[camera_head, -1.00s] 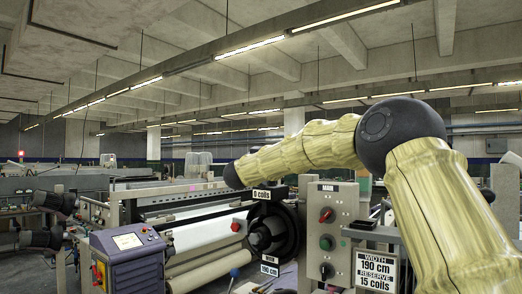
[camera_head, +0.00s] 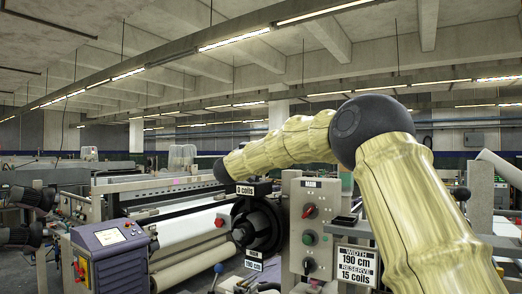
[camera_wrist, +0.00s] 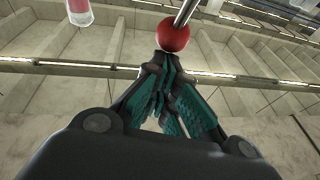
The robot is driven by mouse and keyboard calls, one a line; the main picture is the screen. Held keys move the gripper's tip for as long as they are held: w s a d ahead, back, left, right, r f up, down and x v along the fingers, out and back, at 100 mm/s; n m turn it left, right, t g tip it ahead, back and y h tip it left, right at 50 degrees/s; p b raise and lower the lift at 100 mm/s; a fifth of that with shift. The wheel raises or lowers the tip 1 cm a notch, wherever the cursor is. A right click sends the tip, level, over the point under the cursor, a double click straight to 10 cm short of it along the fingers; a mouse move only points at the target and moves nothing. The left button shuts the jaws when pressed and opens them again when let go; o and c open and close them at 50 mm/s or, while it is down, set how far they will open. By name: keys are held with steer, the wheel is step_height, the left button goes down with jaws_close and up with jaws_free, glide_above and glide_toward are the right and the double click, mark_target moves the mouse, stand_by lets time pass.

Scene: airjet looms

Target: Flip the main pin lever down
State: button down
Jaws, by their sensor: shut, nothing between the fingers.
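In the wrist view, my gripper (camera_wrist: 165,62) has its black, teal-padded fingers drawn together with nothing between the tips. A red ball (camera_wrist: 173,34) on the end of a shiny metal rod is right at the fingertips. I cannot tell whether they touch, or whether this rod is the main pin lever. In the head view, a small red knob (camera_head: 219,222) shows on the loom, left of the grey panel (camera_head: 296,225) marked MAIN.
The panel carries a red rotary switch (camera_head: 309,211), a green button (camera_head: 309,239) and a black knob (camera_head: 310,266). A blue-tipped lever (camera_head: 218,268) stands lower left. A purple console (camera_head: 104,258) stands at the left. A "0 coils" sign (camera_head: 253,189) hangs near my arm.

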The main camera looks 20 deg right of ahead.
steer(key=shift+r, duration=0.1)
steer(key=s+a+r+b, duration=0.1)
steer(key=s+a+b, duration=0.2)
steer(key=s+a, duration=0.5)
steer(key=shift+s+a+r, duration=0.25)
steer(key=shift+s+a, duration=0.05)
steer(key=shift+a, duration=0.5)
steer(key=shift+s+r, duration=0.1)
